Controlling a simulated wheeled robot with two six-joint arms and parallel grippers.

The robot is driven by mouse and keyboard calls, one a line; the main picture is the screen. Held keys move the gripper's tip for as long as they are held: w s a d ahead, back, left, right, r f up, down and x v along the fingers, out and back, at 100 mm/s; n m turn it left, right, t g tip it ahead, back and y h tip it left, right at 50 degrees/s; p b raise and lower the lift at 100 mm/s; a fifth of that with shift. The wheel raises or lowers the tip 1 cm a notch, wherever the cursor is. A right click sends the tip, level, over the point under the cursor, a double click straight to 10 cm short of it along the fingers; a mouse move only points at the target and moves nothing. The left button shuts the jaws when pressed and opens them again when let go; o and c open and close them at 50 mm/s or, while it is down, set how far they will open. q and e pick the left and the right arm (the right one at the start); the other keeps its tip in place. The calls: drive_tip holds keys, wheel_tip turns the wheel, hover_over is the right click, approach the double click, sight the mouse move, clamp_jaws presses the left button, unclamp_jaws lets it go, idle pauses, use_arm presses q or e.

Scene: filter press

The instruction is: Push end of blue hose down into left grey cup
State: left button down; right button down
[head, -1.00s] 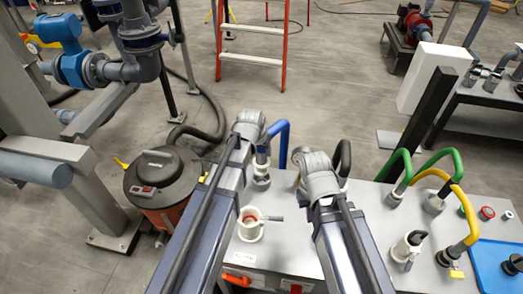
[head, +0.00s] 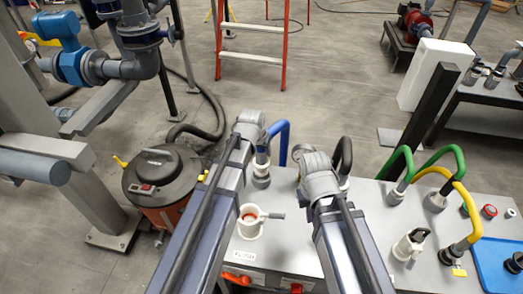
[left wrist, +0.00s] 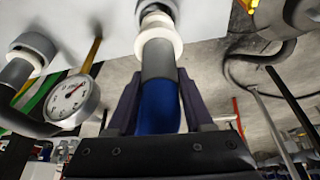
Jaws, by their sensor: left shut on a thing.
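The blue hose (head: 284,135) arches over to the right of my left wrist in the head view. In the left wrist view my left gripper (left wrist: 158,88) is shut on the blue hose (left wrist: 158,108), just behind its grey end sleeve (left wrist: 158,62). The sleeve lines up with a white ring (left wrist: 158,35) at the mouth of the left grey cup; how deep it sits I cannot tell. The left grey cup (head: 261,183) stands on the bench in the head view. My right gripper (head: 322,182) is beside the black hose; its fingers are hidden.
The black hose (head: 346,152) stands close to my right wrist. A white cup with a handle (head: 250,228) stands on the grey bench between my arms. Green hoses (head: 401,155) and a yellow hose (head: 463,205) rise at the right. A round gauge (left wrist: 74,101) shows in the left wrist view.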

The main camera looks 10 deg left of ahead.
sight(259, 155)
use_arm(q)
drive_tip(key=shift+f+b, duration=2.85)
drive_tip(key=shift+f, duration=0.1)
drive_tip(key=shift+r, duration=0.1)
drive_tip(key=shift+c, duration=1.1)
unclamp_jaws()
drive_tip(key=shift+r, duration=0.1)
drive_tip(key=p+v, duration=0.7)
drive_tip(key=shift+s+r, duration=0.2)
drive_tip(key=shift+r, duration=0.1)
